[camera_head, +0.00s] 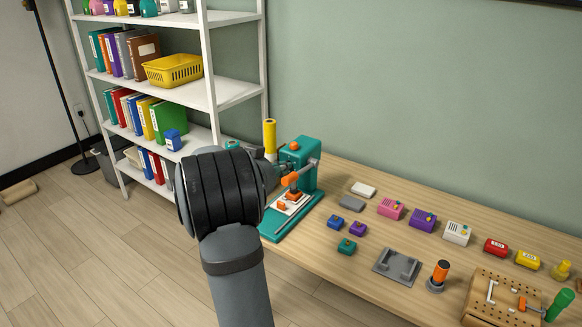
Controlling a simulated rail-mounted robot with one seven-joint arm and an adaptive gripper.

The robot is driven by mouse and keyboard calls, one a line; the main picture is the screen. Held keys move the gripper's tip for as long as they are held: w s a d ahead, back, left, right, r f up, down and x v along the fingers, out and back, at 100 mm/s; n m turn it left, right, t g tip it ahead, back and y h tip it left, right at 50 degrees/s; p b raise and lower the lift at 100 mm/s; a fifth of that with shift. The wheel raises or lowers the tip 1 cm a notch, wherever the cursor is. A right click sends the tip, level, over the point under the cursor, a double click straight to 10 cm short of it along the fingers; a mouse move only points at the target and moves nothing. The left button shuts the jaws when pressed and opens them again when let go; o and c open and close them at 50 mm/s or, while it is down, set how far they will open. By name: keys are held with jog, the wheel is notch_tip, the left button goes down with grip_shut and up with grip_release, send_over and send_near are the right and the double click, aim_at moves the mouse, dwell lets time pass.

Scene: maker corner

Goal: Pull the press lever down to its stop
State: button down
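The teal press (305,160) stands at the left end of the wooden table, on a teal base. A grey shaft shows on its right side, and an orange part sits above a small plate at its front. An upright yellow cylinder (269,136) shows just left of the press head; it looks like the lever's grip, but its lower end is hidden. My gripper (268,172) is mostly hidden behind my dark wrist, close to the left front of the press. I cannot tell whether it touches anything or whether its fingers are open.
Small coloured boxes (423,219) lie across the table right of the press. A white shelf (232,93) with binders stands behind left.

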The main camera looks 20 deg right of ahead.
jog(key=w+d+f, duration=0.5)
jog(key=w+f, duration=0.1)
jog(key=shift+w+d+f+p, duration=0.3)
jog(key=shift+p, duration=0.05)
